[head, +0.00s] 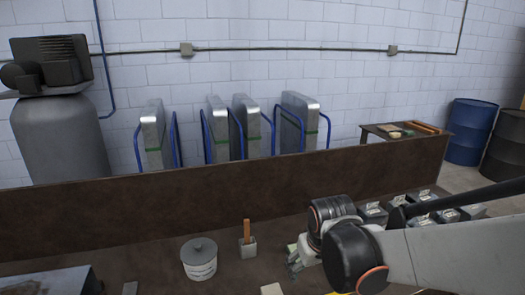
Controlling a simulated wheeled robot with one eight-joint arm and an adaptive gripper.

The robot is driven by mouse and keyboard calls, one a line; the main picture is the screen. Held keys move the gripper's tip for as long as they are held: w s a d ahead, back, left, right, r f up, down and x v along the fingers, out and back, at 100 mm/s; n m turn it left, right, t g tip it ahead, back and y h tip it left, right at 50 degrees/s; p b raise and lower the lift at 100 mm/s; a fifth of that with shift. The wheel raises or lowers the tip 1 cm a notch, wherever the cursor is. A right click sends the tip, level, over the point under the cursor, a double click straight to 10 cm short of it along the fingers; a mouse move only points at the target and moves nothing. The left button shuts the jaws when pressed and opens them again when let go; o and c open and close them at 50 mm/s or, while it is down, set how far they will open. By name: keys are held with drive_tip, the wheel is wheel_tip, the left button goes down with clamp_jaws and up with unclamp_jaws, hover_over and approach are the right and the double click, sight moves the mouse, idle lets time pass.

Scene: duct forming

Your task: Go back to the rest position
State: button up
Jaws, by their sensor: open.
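My arm reaches in from the right side of the head view, over the brown workbench (140,238). My gripper (292,262) is at the end of the wrist, low over the bench, right of a small grey block with an orange-brown upright piece (247,240). The fingers are small and partly hidden by the wrist. They look open, and I see nothing held between them.
A lidded grey pot (199,259) stands left of the gripper. Several dark boxes (446,214) sit behind my arm at the right. A brown back panel (200,195) edges the bench.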

drive_tip(key=s+d+r+m+t, duration=0.1)
drive_tip(key=s+d+r, duration=0.3)
drive_tip(key=s, duration=0.3)
drive_tip(key=s+d+r+m+t, duration=0.1)
drive_tip(key=s+d+r+t, duration=0.1)
drive_tip(key=s+d+r, duration=0.2)
drive_tip(key=s, duration=0.3)
drive_tip(key=shift+s+r+m, duration=0.25)
drive_tip(key=shift+r+m, duration=0.05)
drive_tip(key=shift+m, duration=0.1)
drive_tip(key=shift+c, duration=0.5)
